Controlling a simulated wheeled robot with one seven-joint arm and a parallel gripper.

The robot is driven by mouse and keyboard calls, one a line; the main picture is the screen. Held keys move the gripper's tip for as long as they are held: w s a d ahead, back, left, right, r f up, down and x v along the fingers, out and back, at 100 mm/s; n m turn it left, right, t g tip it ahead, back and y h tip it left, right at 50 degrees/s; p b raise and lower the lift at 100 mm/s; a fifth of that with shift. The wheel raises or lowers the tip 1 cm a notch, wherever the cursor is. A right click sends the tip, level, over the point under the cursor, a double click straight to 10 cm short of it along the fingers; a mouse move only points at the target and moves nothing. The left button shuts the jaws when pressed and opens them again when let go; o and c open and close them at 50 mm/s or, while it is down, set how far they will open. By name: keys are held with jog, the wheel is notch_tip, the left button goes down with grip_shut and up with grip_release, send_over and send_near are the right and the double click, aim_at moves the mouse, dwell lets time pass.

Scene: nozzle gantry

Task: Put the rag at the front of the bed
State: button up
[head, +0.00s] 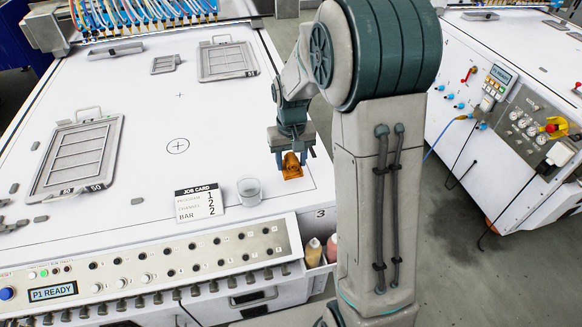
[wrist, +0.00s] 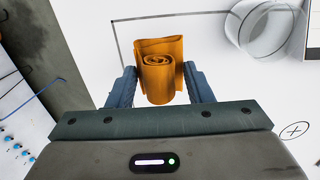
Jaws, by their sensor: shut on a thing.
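The orange rag (head: 291,167) is rolled up, at the front right part of the white bed (head: 225,150). In the wrist view the rag (wrist: 158,72) sits between the two fingers of my gripper (wrist: 160,85), which is shut on it. My gripper (head: 292,155) points down over a thin marked outline near the bed's front right corner in the head view. The rag is at or just above the bed surface; I cannot tell whether it touches. The fingertips are partly hidden in the head view.
A clear cup (head: 249,191) and a job card (head: 199,202) stand left of the rag; the cup is close by. Framed plates (head: 78,155) lie on the bed at left and back. The control panel (head: 150,262) runs along the front edge. Bottles (head: 313,252) sit below the corner.

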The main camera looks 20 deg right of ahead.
aim_at(291, 170)
jog(key=shift+w+f, duration=0.1)
jog(key=shift+f, duration=1.95)
jog(key=shift+f, duration=0.2)
jog(key=o, duration=1)
